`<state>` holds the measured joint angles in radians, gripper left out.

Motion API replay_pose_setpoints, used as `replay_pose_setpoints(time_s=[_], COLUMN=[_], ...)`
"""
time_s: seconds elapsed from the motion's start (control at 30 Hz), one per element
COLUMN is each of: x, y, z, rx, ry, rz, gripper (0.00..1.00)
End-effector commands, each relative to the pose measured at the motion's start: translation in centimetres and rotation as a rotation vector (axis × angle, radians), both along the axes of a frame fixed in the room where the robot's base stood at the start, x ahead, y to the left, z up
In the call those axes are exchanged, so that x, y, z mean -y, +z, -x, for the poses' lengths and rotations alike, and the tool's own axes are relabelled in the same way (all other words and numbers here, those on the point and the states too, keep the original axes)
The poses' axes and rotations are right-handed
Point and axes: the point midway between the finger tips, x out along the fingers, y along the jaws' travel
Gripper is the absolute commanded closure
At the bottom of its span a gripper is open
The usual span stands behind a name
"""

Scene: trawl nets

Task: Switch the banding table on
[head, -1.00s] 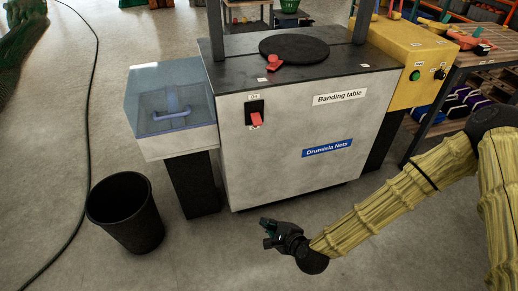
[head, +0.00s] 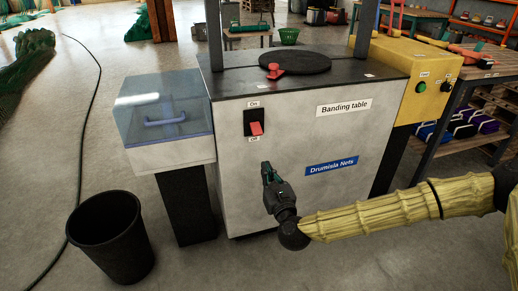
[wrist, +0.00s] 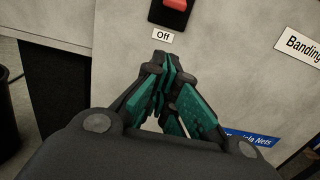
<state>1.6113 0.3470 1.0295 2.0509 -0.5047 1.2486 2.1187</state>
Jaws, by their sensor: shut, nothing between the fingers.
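The banding table (head: 290,185) is a pale grey cabinet with a dark top and a "Banding table" label. Its switch (head: 254,122) is a black plate with a red rocker, "On" above and "Off" below. The red part stands out at the lower, Off end. In the wrist view the lower part of the switch (wrist: 174,10) shows at the top edge. My gripper (head: 267,168) is shut and empty, in front of the cabinet and below the switch, apart from it. In the wrist view its teal-padded fingers (wrist: 163,62) point up toward the "Off" label.
A clear-lidded box (head: 165,115) with a blue handle stands left of the cabinet. A black bin (head: 110,240) is on the floor at left. A yellow box (head: 415,75) with green and black controls is at right. A red knob (head: 274,70) sits on the top.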

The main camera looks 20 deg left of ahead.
Motion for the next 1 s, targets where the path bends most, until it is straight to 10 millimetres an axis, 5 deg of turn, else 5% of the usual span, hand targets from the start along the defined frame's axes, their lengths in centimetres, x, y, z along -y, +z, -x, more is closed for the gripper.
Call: replay_pose_setpoints(time_s=[0.27, 1.0], x=[-0.5, -5.6], y=[-0.1, 1.2], z=[-0.6, -8.1], rx=[0.0, 0.001], ry=[0.001, 0.002], rz=[0.002, 0.003], gripper=[1.0, 1.0])
